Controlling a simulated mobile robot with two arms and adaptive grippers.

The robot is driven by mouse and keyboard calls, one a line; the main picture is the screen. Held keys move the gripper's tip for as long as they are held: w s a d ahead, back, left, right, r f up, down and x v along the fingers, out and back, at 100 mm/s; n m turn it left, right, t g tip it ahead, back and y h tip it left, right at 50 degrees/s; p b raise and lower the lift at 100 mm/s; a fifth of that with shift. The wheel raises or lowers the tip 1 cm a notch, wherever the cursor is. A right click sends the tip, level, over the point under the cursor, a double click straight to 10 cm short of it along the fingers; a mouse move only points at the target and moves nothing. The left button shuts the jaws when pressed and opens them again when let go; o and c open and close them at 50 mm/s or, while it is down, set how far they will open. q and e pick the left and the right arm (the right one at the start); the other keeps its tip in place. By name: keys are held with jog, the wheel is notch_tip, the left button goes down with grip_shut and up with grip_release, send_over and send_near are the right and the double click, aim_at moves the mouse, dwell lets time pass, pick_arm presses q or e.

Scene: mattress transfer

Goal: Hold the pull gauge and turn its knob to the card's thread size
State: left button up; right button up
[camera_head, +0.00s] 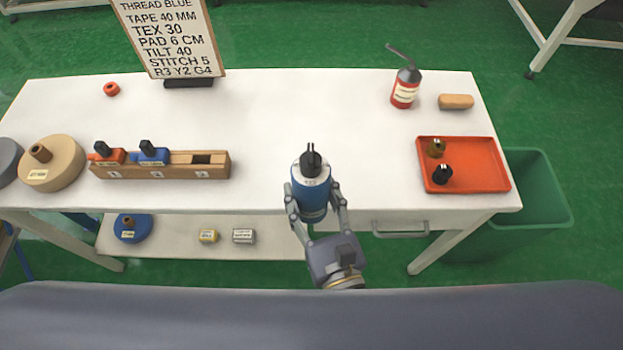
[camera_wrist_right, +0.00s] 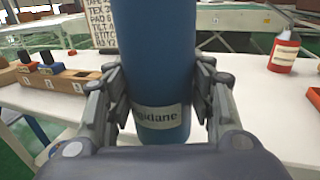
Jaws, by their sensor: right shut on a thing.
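The pull gauge (camera_head: 311,198) is a blue cylinder with a pale top face and a dark knob (camera_head: 310,160) on it. My right gripper (camera_head: 317,205) is shut on its sides, at the table's front edge. In the right wrist view the blue body (camera_wrist_right: 158,70) stands between both fingers, with a pale label low on it; its top is out of that view. The card (camera_head: 172,40) stands at the back left and reads "TEX 30" among other lines. The knob's setting is too small to read. My left gripper is not in view.
On the white table (camera_head: 300,110) are a wooden block (camera_head: 190,172) with orange and blue pieces, an orange tray (camera_head: 485,165) with two dark-topped pieces, a red bottle (camera_head: 405,90) and a tan spool (camera_head: 52,165). A green bin (camera_head: 545,195) stands at right. The table's middle is clear.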

jog(key=shift+s+r, duration=0.1)
jog(key=shift+s, duration=0.1)
jog(key=shift+w, duration=0.15)
jog(key=shift+w+r, duration=0.1)
jog(key=shift+w, duration=0.1)
jog(key=w+p, duration=0.5)
jog(key=w, duration=1)
jog(key=shift+w, duration=0.2)
dwell(1.2)
jog(key=shift+f, duration=0.3)
jog(key=shift+f+b, duration=2.25)
